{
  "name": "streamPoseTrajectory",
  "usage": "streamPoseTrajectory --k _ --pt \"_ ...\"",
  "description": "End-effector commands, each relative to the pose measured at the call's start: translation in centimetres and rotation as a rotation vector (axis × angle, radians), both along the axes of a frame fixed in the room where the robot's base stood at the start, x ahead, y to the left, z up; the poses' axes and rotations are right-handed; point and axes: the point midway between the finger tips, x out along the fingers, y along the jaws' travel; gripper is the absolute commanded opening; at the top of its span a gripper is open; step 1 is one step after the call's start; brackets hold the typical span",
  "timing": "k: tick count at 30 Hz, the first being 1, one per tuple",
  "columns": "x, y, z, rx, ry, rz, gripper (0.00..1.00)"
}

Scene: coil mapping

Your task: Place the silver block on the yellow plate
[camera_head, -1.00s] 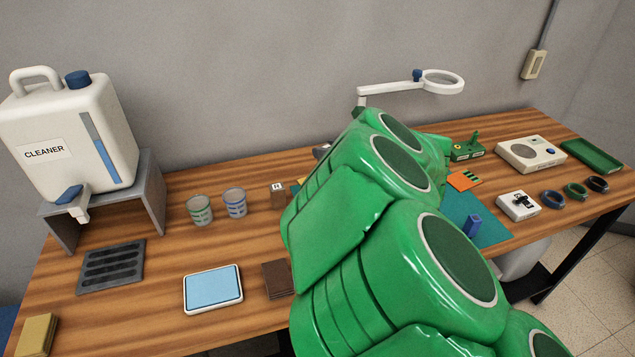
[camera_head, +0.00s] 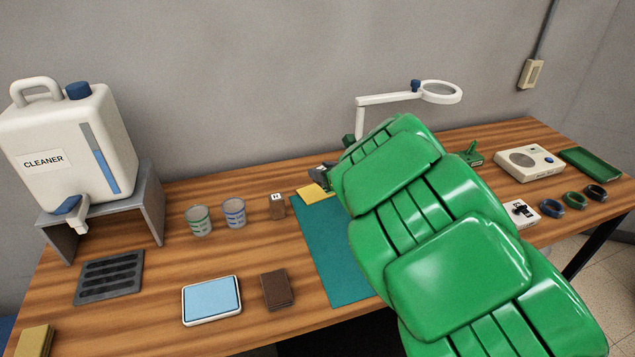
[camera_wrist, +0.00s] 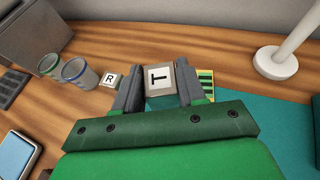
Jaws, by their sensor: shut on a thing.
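My gripper (camera_wrist: 158,85) is shut on the silver block (camera_wrist: 160,76), which has a pale top marked with a dark T. In the head view my gripper (camera_head: 319,173) is at the far left end of my green arm, and the block is hard to make out there. The yellow plate (camera_head: 313,194) lies at the back left corner of the teal mat, just below my gripper in the picture. I cannot tell the gap between block and plate.
The magnifier lamp (camera_head: 390,98) stands behind my arm. A blue-topped tray (camera_head: 211,298) and a brown block (camera_head: 278,289) lie in front. My arm covers much of the teal mat (camera_head: 325,250).

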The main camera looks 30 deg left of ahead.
Motion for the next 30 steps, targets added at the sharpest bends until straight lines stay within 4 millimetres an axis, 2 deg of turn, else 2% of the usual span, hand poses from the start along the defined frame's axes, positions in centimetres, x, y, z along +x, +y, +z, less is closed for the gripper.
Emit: streamPoseTrajectory --k 11,30 --pt "3.0 2.2 -1.6 0.001 0.001 -0.002 0.05" --pt "6.2 4.7 -6.5 0.001 0.0 -0.001 0.05"
